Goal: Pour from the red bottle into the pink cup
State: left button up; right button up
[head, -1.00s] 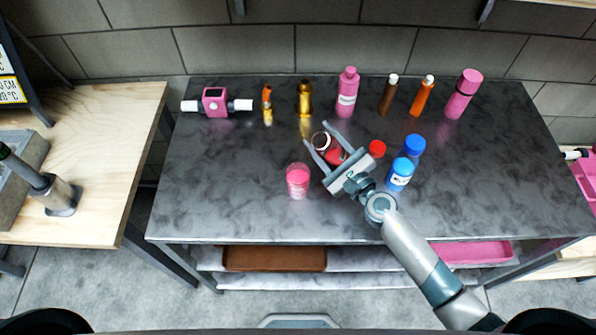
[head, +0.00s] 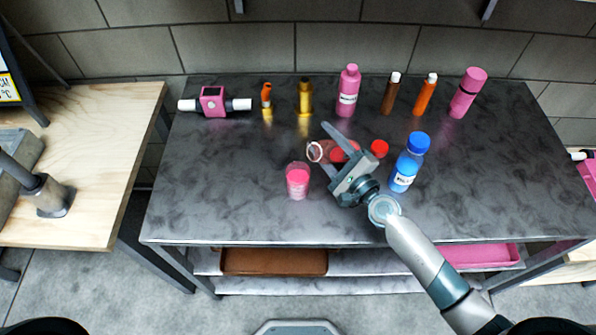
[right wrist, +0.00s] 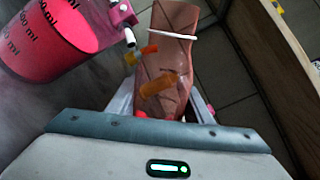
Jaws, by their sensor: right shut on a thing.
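The red bottle (head: 323,151) is see-through and held between the fingers of my right gripper (head: 328,147). It is tipped over, with its open round mouth pointing left in the head view. In the right wrist view the bottle (right wrist: 172,60) lies beyond the gripper, with a pale ring around its neck. The pink cup (head: 298,182) stands upright on the table, below and left of the bottle's mouth in the head view. In the right wrist view the cup (right wrist: 50,40) shows dark ml marks at upper left. No stream of liquid is visible. My left gripper is out of view.
A red cap (head: 379,148) lies right of the gripper. A blue bottle (head: 405,170) stands close to my right wrist. Several bottles, including a pink one (head: 348,92), and a pink device (head: 212,101) line the back of the dark table (head: 230,215). The front left of the table is clear.

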jog(key=shift+w+d+r+n, duration=0.15)
jog(key=shift+r+n, duration=0.25)
jog(key=shift+n, duration=0.5)
dwell(1.4)
jog(key=shift+d+r+n+p, duration=0.1)
jog(key=shift+r+n+p, duration=0.4)
jog(key=shift+r+n, duration=0.3)
dwell(1.7)
jog(key=shift+s+a+r+n+p, duration=0.1)
jog(key=shift+a+r+n+p, duration=0.1)
jog(key=shift+r+n+p, duration=0.35)
jog(key=shift+s+a+r+n+p, duration=0.15)
jog(key=shift+r+n+p, duration=0.15)
jog(key=shift+n+p, duration=0.25)
dwell(2.1)
